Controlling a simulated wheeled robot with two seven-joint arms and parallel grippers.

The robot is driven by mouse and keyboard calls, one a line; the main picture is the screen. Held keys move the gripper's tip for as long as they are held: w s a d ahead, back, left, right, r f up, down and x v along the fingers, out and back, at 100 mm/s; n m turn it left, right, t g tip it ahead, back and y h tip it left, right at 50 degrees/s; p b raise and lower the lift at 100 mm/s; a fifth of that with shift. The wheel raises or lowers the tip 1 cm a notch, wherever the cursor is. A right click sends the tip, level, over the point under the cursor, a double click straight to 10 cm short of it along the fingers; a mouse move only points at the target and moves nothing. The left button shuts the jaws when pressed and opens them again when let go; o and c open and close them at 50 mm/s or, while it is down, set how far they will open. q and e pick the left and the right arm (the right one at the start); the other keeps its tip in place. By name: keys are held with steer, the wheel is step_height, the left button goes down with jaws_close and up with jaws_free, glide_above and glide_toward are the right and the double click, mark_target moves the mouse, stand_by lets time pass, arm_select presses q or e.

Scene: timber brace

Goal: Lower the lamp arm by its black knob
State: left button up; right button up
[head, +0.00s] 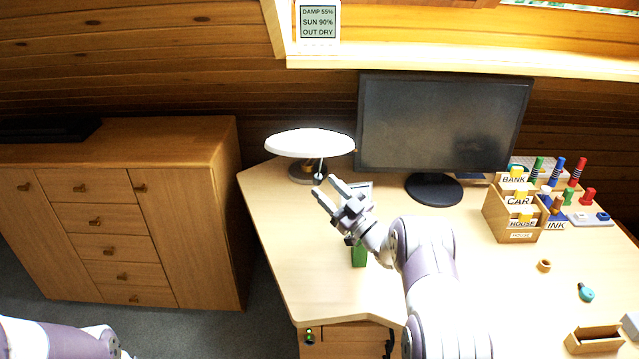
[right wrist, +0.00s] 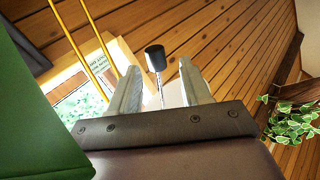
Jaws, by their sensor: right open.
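The lamp has a white round shade (head: 310,142) above a dark round base (head: 305,174) at the back left of the desk. A thin rod hangs below the shade, near my right fingertips. In the right wrist view the black knob (right wrist: 155,58) sits at the end of this thin rod. My right gripper (head: 324,185) is open, its fingers pointing towards the lamp. In the right wrist view the knob appears between the two fingertips (right wrist: 158,68), with a gap on each side; its depth relative to the tips is hard to tell. My left gripper is not visible, only part of the left arm.
A monitor (head: 440,120) stands right of the lamp. A small green object (head: 359,255) is on the desk (head: 300,270) beside my right wrist. Labelled wooden boxes (head: 500,215) and coloured pegs (head: 577,172) are at the right. A wooden cabinet (head: 190,220) stands left of the desk.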

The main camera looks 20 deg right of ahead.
steer(key=v, duration=0.9)
steer(key=shift+b, duration=0.45)
steer(key=shift+s, duration=0.15)
step_height(320, 180, up, 4)
steer(key=w+a+m+g+h+p, duration=0.2)
steer(key=m+g+h+p, duration=0.2)
steer(key=h, duration=0.4)
steer(key=s+a+m+g+h+p, duration=0.2)
steer(key=s+g, duration=0.5)
steer(key=s, duration=1)
steer(key=s+a+m+g+h+p, duration=0.2)
steer(key=s+a+g, duration=0.3)
steer(key=s, duration=1.2)
steer(key=shift+r+m+g, duration=0.15)
steer(key=shift+m+g, duration=0.35)
steer(key=shift+g, duration=0.4)
